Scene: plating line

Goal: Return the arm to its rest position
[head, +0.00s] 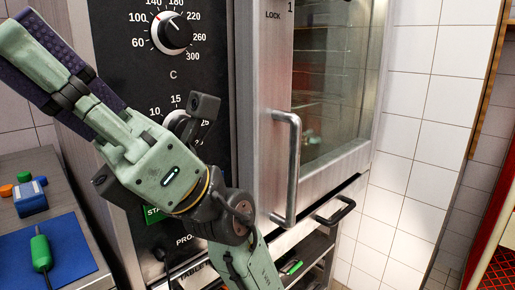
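My arm rises from the bottom of the head view and bends up to the left in front of the oven's control panel (115,30). My gripper (40,60) points to the upper left, with green finger links and a dark purple textured surface beside them. It is seen from the side, so the gap between its fingertips does not show. It hangs in front of the panel's left edge, above the steel table, and hides part of the lower dial (174,120).
The oven door (265,80) appears closed, with its handle (290,165) right of my arm. The upper dial (172,33) is clear. At left, a steel table (20,165) holds a blue mat (65,245), a green-handled tool (40,250) and a blue block (31,200).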

